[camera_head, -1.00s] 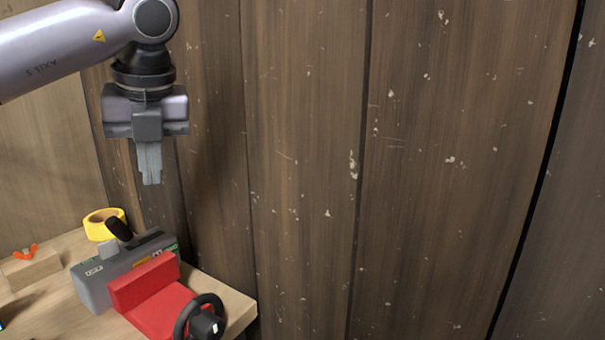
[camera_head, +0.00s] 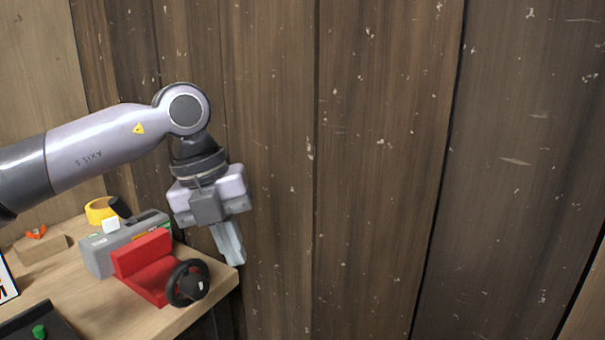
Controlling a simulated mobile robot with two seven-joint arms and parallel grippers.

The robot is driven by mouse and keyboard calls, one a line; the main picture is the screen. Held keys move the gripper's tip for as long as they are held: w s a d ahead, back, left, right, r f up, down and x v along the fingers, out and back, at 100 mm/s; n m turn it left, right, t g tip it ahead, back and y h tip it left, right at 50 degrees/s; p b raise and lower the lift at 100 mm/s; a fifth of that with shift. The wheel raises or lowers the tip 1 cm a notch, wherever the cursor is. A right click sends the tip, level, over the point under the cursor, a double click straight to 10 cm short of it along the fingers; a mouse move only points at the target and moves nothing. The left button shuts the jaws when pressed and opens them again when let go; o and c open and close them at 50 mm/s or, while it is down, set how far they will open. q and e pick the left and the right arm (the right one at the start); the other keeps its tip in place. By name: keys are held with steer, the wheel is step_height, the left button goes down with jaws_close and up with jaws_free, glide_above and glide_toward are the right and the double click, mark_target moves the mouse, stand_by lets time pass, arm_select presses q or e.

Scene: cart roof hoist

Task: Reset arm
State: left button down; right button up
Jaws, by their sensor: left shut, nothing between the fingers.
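My left arm comes in from the left, and my left gripper (camera_head: 234,255) points down and a little to the right. Its fingers are shut with nothing between them. In the picture it is just right of the black steering wheel (camera_head: 188,283) and the red seat (camera_head: 150,266), near the right end of the wooden table (camera_head: 110,306). The fingertips overlap the table's corner in the picture; I cannot tell how far apart they are. My right gripper is not in view.
A grey box (camera_head: 100,257) with a dark lever stands behind the red seat. A yellow tape roll (camera_head: 100,209), a small wooden block (camera_head: 40,247) with an orange piece, and a dark tray (camera_head: 38,325) with a green knob are on the table. A plank wall (camera_head: 380,170) fills the right.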

arm_select(q)
steer(key=s+d+f+g+h+p, duration=0.1)
steer(key=s+d+g+h, duration=0.1)
steer(key=s+d+h, duration=0.45)
steer(key=s+d+f+g+h+p, duration=0.1)
steer(key=s+d+g+h, duration=0.15)
steer(key=d+h, duration=0.75)
steer(key=w+a+f+n+t+y+p, duration=0.1)
steer(key=w+a+f+n+t+y, duration=0.25)
steer(key=a+f+n+t, duration=0.6)
steer(key=w+a+f+n+t+y+p, duration=0.15)
steer(key=a+f+n+t+y, duration=0.35)
steer(key=n+t, duration=0.95)
steer(key=s+a+f+n+g+y, duration=0.4)
steer(key=s+a+f, duration=0.2)
steer(key=f, duration=0.3)
steer(key=s+a+f+n+g+y+p, duration=0.1)
steer(key=s+a+f+n+g+y, duration=0.3)
steer(key=s+f, duration=0.5)
steer(key=shift+s+a+f+g+y, duration=0.3)
steer(key=shift+a+g, duration=0.25)
steer(key=shift+a, duration=0.7)
